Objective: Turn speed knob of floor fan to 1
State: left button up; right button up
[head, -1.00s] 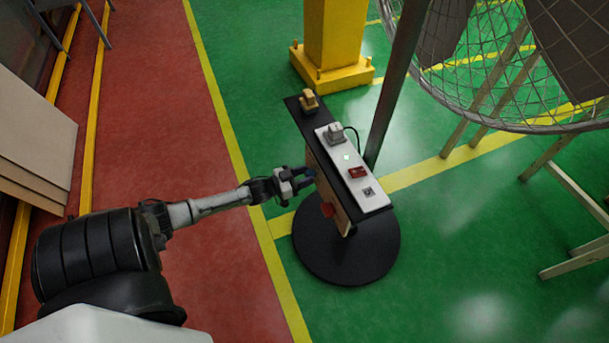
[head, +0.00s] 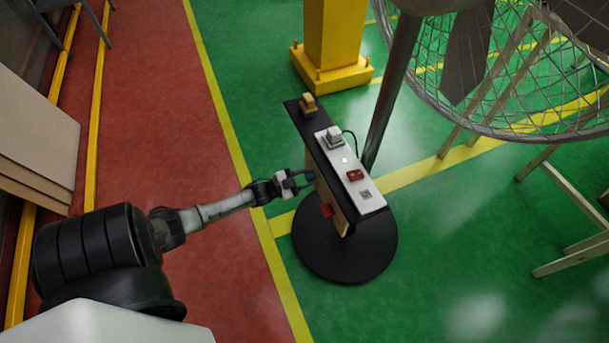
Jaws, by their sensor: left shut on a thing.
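The floor fan stands on a round black base (head: 345,245), with a grey pole (head: 392,95) and a wire cage (head: 520,125) at the upper right. Beside the pole is its control panel, with a white top strip (head: 366,197) and a wood-coloured side. My left gripper (head: 303,181) is at the left side of this panel, shut on a small blue part that looks like the speed knob (head: 311,175). The fingers hide most of the knob, and I cannot read its setting. My right gripper is not in view.
A red knob (head: 326,211) sits lower on the panel's side, close to my left gripper. The top carries a grey switch (head: 334,137), a red switch (head: 355,175) and a yellowish block (head: 308,103). A yellow post (head: 333,45) stands behind. Green floor is free at front right.

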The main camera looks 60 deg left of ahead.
pick_arm(q)
jog(key=shift+m+p, duration=0.3)
jog(key=shift+m, duration=0.7)
jog(key=o, duration=0.9)
jog(key=shift+s, duration=0.1)
